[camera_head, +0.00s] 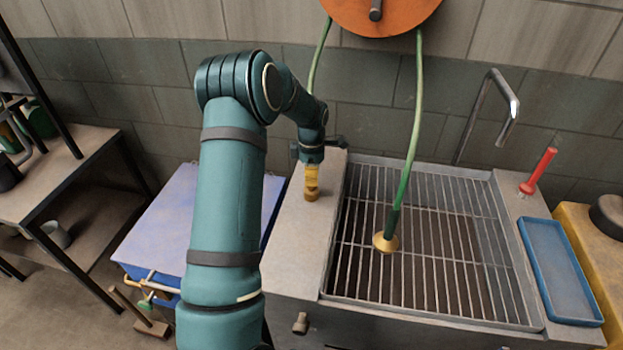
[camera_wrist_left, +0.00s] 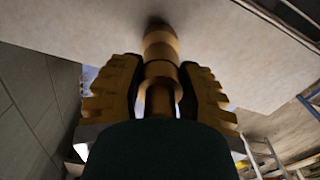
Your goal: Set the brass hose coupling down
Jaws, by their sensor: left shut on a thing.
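The brass hose coupling (camera_wrist_left: 161,48) is a stepped, gold-coloured cylinder held between the yellow padded fingers of my left gripper (camera_wrist_left: 158,95). In the head view my left gripper (camera_head: 311,172) points down over the grey ledge (camera_head: 298,231) left of the sink grid, shut on the coupling (camera_head: 312,194). The coupling looks upright, with its lower end at or very close to the ledge, where a dark shadow meets it. I cannot tell for sure whether it touches. My right gripper is not in view.
A green hose (camera_head: 412,135) hangs from an orange reel (camera_head: 380,14), its brass-coloured end (camera_head: 385,243) over the sink grid (camera_head: 440,285). A tap (camera_head: 509,110) stands behind. A red-handled tool (camera_head: 539,170) and a blue tray (camera_head: 559,270) are at right. The front ledge is clear.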

